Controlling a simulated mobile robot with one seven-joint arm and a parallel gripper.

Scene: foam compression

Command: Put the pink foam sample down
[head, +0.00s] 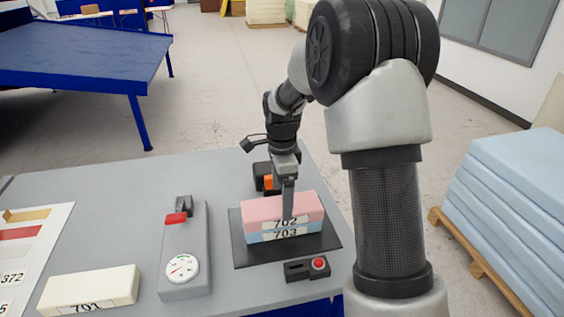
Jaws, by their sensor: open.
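The pink foam sample (262,207), labelled 702, lies flat on top of a blue foam sample (262,238), labelled 703. The two blocks are roughly aligned on a dark plate (246,260) on the grey table. My gripper (288,205) points down at the pink foam, and one finger shows in front of its top and near face. The jaws are open; the other finger is hidden. Whether a finger still touches the foam cannot be told.
A cream foam block (95,287) labelled 701 lies at the left front. A grey gauge device (186,245) stands left of the plate. A small black box with a red button (318,265) is in front of it. A black and orange object (265,178) sits behind the foam.

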